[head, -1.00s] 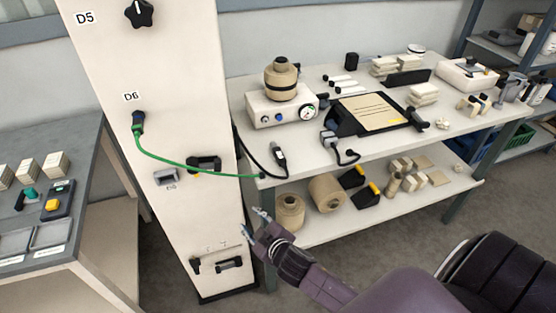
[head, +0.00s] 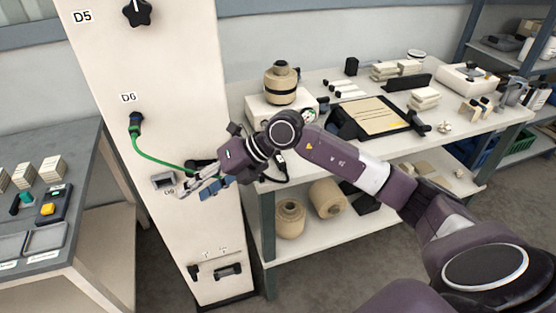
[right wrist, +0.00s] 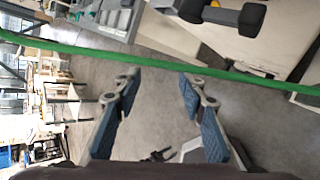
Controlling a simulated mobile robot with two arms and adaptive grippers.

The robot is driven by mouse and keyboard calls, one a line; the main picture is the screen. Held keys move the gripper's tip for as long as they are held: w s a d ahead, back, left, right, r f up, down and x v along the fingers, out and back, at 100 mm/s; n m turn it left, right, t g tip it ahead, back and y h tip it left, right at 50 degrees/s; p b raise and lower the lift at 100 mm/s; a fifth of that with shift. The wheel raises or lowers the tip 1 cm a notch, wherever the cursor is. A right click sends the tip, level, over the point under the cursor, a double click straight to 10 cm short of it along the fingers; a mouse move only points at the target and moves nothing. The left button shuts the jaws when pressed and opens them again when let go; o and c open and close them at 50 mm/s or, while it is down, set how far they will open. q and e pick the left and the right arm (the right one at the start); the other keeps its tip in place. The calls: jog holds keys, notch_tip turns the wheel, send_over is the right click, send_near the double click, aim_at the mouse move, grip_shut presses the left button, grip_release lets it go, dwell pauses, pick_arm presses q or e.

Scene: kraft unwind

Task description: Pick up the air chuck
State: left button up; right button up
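I cannot clearly tell which item is the air chuck. A green hose (head: 152,154) runs from the D6 port (head: 135,122) on the cream column down behind my right gripper (head: 194,189); its far end is hidden by my arm. A dark fitting on a black cable (head: 281,166) hangs by the bench edge, partly covered by my arm. My right gripper is open and empty in front of the column. In the right wrist view, the green hose (right wrist: 90,48) crosses just beyond the parted blue-padded fingertips (right wrist: 163,77), with nothing between them. My left gripper is not in view.
The column (head: 165,60) carries a dark grey bracket (head: 163,181) beside the gripper and a black handle (head: 228,270) lower down. The bench (head: 330,162) stands right, with paper rolls (head: 327,199) on its lower shelf. A grey table (head: 75,165) stands left.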

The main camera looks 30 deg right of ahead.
jog(key=w+d+h, duration=0.2)
jog(key=d+h, duration=0.4)
jog(key=d, duration=0.8)
jog(key=m+h, duration=0.2)
jog(key=h, duration=0.2)
send_near(282, 161)
jog(key=a+f, duration=0.1)
jog(key=shift+w+d+f+g+b, duration=0.15)
jog(key=shift+w+d+f+b, duration=0.05)
jog(key=shift+w+f+b, duration=0.35)
jog(key=shift+w+d+f+g+b, duration=0.15)
jog(key=shift+w+f+b, duration=0.25)
jog(key=shift+f, duration=0.3)
jog(key=b+x, duration=0.2)
jog(key=x, duration=0.2)
jog(key=shift+s+d+f, duration=0.15)
jog(key=shift+d, duration=0.05)
jog(key=shift+w+d+f+b, duration=0.1)
jog(key=shift+w+f+b, duration=0.2)
jog(key=shift+f+b, duration=0.1)
jog(key=shift+r, duration=0.1)
grip_shut()
